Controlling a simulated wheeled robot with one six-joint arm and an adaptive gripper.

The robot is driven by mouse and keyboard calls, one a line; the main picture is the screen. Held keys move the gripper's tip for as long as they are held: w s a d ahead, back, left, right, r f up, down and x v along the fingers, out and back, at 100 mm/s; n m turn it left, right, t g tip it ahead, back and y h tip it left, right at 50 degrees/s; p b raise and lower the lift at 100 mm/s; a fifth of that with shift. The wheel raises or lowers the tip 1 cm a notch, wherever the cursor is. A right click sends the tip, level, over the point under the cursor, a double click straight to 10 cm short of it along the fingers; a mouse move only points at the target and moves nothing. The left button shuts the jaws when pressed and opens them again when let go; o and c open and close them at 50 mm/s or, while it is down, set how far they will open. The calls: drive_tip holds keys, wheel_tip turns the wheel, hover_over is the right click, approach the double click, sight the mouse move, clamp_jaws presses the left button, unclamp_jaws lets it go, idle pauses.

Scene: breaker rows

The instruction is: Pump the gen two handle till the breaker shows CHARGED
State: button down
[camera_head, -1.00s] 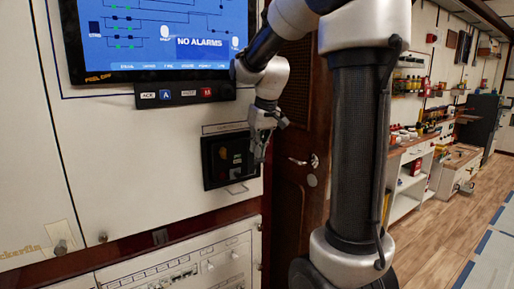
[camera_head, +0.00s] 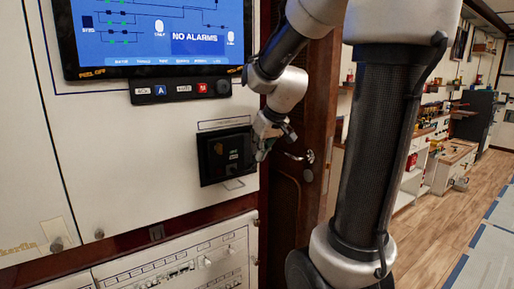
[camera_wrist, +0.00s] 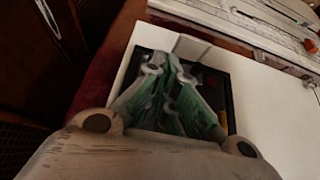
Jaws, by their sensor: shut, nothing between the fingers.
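The breaker (camera_head: 213,168) is a black square unit set in the white panel below the screen. Its face is dark, and I cannot read a CHARGED flag. A pale grey flat piece (camera_head: 234,184) sticks out at its lower edge and also shows in the wrist view (camera_wrist: 191,47); I cannot tell whether it is the pump handle. My gripper (camera_head: 262,153) is shut and empty in front of the breaker's right edge. In the wrist view its fingers (camera_wrist: 168,68) cover much of the breaker face; contact cannot be told.
The screen (camera_head: 150,45) above reads NO ALARMS, with a button strip (camera_head: 180,91) under it. A dark wooden door (camera_head: 303,190) with a lever handle stands just right. A lower panel with switches (camera_head: 185,265) is below. Shelves and open floor lie further right.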

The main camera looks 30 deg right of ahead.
drive_tip(key=shift+s+f, duration=0.35)
drive_tip(key=shift+f, duration=0.05)
drive_tip(key=shift+s+f, duration=0.1)
drive_tip(key=shift+s, duration=0.05)
idle(0.6)
